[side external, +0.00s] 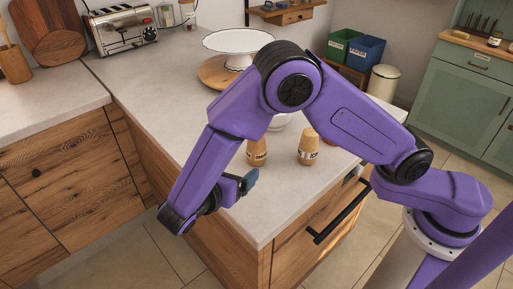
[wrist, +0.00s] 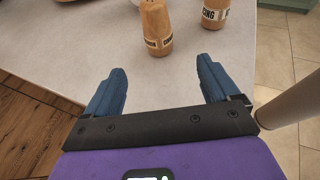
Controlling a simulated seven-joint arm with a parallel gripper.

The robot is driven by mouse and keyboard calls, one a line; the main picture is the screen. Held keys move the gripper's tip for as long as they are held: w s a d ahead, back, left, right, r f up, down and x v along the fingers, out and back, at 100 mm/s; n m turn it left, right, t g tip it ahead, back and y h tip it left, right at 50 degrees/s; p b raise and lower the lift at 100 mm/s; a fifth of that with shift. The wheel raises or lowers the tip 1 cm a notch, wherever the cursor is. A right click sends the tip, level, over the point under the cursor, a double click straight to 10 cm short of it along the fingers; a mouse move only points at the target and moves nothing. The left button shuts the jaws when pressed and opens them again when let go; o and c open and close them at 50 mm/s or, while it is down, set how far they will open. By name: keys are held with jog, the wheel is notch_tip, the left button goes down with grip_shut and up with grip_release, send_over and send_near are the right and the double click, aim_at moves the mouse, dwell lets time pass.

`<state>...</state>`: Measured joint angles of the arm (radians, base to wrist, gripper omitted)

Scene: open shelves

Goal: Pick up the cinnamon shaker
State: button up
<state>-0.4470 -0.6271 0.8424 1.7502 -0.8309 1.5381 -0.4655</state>
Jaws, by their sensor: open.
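Two similar tan wooden shakers stand upright on the pale counter. The nearer one has a label that seems to begin "CINN"; it is ahead of my gripper in the wrist view (wrist: 157,28) and is the left shaker in the side view (side external: 257,154). The other shaker (side external: 308,147) has a label ending in "CING" in the wrist view (wrist: 214,11), where its top is cut off. My gripper (side external: 246,184) is low at the counter's left edge. Its blue fingers are apart and empty in the wrist view (wrist: 160,74), short of the nearer shaker and roughly in line with it.
A white bowl (side external: 281,122) stands behind the shakers, partly hidden by my arm. A white cake stand (side external: 238,41) and a round wooden board (side external: 214,74) are farther back. The counter (side external: 165,84) has free room to the left. A black drawer handle (side external: 338,213) juts out in front.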

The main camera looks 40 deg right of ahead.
aim_at(254, 155)
jog(key=x, duration=1)
jog(key=shift+w+d+f, duration=0.1)
jog(key=shift+d+f, duration=0.05)
jog(key=shift+d, duration=0.05)
jog(key=shift+x, duration=2.65)
jog(key=shift+w+a+f, duration=0.1)
jog(key=shift+w+f, duration=0.05)
jog(key=c, duration=1.1)
